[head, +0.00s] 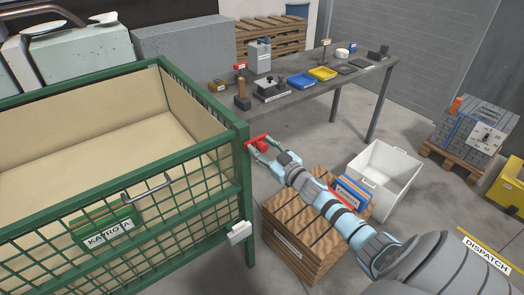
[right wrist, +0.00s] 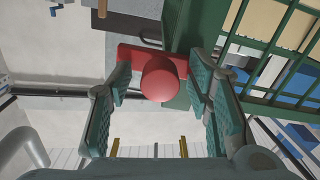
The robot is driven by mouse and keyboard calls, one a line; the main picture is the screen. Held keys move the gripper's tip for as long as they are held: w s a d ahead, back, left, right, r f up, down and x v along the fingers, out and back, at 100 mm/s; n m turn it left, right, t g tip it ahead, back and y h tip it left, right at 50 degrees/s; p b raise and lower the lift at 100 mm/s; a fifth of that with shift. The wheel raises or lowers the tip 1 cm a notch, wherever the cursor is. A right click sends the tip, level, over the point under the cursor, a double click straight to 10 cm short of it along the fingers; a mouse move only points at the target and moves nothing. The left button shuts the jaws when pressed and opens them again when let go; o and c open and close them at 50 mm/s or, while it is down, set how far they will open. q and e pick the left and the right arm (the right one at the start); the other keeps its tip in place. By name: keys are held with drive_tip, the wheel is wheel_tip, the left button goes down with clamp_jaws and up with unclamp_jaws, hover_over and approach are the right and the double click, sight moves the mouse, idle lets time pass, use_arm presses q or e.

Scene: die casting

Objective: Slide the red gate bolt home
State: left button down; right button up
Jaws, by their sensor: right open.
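The red gate bolt (head: 257,141) sits at the top of the green corner post at the near right of the green mesh crate (head: 150,225). In the right wrist view its round red knob (right wrist: 160,79) stands out in front of a red bar beside the green post (right wrist: 190,30). My right gripper (head: 262,149) is open at the bolt. In the right wrist view its two fingers (right wrist: 161,88) are on either side of the knob, with gaps showing between them and it. How far the bolt is slid is not clear. My left gripper is not in view.
A wooden crate (head: 300,235) and a white bin (head: 385,172) stand below and right of my right arm. A grey workbench (head: 335,82) with trays and tools is behind. A white box (head: 239,232) is on the crate's corner post. Floor is clear between bench and bin.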

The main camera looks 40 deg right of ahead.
sight(246, 148)
drive_tip(key=shift+w, duration=0.15)
clamp_jaws()
drive_tip(key=shift+a+p, duration=0.7)
drive_tip(key=shift+a, duration=1.45)
drive_tip(key=shift+f, duration=0.15)
drive_tip(key=shift+c, duration=2.4)
unclamp_jaws()
drive_tip(key=o, duration=0.5)
drive_tip(key=shift+a, duration=0.15)
